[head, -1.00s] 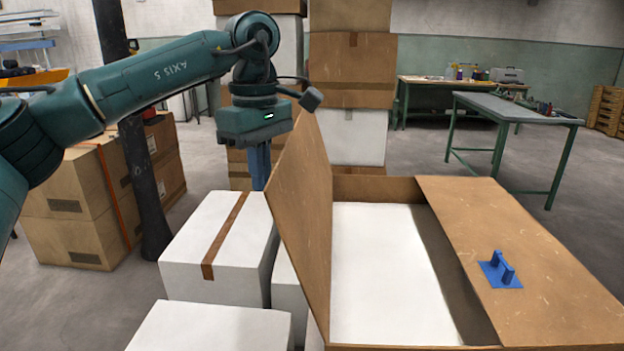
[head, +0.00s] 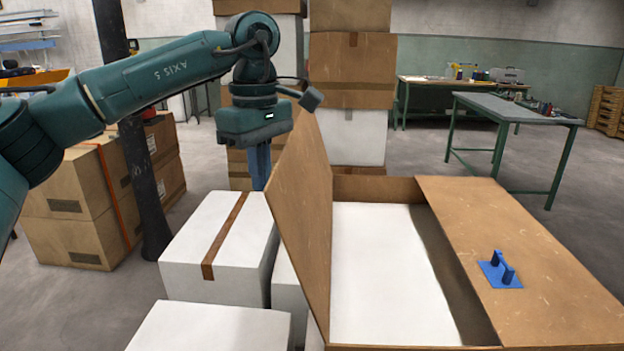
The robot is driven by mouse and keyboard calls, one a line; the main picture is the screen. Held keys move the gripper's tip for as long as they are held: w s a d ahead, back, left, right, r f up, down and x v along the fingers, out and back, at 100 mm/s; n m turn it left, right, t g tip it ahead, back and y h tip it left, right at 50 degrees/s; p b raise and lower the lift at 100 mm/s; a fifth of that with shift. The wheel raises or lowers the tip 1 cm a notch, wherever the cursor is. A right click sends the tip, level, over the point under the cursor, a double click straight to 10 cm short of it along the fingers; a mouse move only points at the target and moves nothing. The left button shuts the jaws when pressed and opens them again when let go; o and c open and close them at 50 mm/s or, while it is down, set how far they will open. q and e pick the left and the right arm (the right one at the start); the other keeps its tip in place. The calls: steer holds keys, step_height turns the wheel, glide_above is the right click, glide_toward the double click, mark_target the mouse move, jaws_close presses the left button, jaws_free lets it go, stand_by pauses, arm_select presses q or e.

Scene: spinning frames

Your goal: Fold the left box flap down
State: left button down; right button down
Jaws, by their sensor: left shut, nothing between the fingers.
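The large open cardboard box (head: 375,188) stands at the centre right, with a white surface (head: 385,275) inside it. Its left flap (head: 302,215) stands up steeply, leaning a little to the left. Its right flap (head: 515,255) lies flat and bears a blue handle (head: 500,272). My left gripper (head: 261,185) points down just left of the left flap's upper part, with its blue fingers shut and empty. Its fingertips are at or behind the flap's edge in the picture, and I cannot tell whether they touch it. My right gripper is not in view.
White boxes (head: 190,270) stand left of the open box, close below my left gripper. Stacked cartons (head: 352,75) rise behind it. A dark post (head: 135,170) and brown cartons (head: 75,215) stand at the left. Clear floor lies toward the green-legged table (head: 515,108).

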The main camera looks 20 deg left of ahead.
mark_target(297, 193)
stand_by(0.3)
arm_select(q)
steer(key=shift+w+d+p, duration=0.2)
steer(key=shift+d+p, duration=0.2)
steer(key=shift+d, duration=0.5)
steer(key=shift+w+d+p, duration=0.25)
steer(key=shift+d+p, duration=0.15)
steer(key=shift+d, duration=0.5)
steer(key=shift+w+d+p, duration=0.2)
steer(key=shift+d+p, duration=0.2)
steer(key=shift+d, duration=0.5)
steer(key=shift+w+d+f, duration=0.15)
steer(key=shift+w+d, duration=0.05)
steer(key=shift+d, duration=0.5)
steer(key=shift+w+d+p, duration=0.25)
steer(key=shift+d+p, duration=0.25)
steer(key=shift+d, duration=0.25)
steer(key=shift+w+d+p, duration=0.2)
steer(key=shift+d+p, duration=0.3)
steer(key=shift+d, duration=0.25)
steer(key=shift+w+d+p, duration=0.25)
steer(key=shift+d+p, duration=0.25)
steer(key=shift+d, duration=0.25)
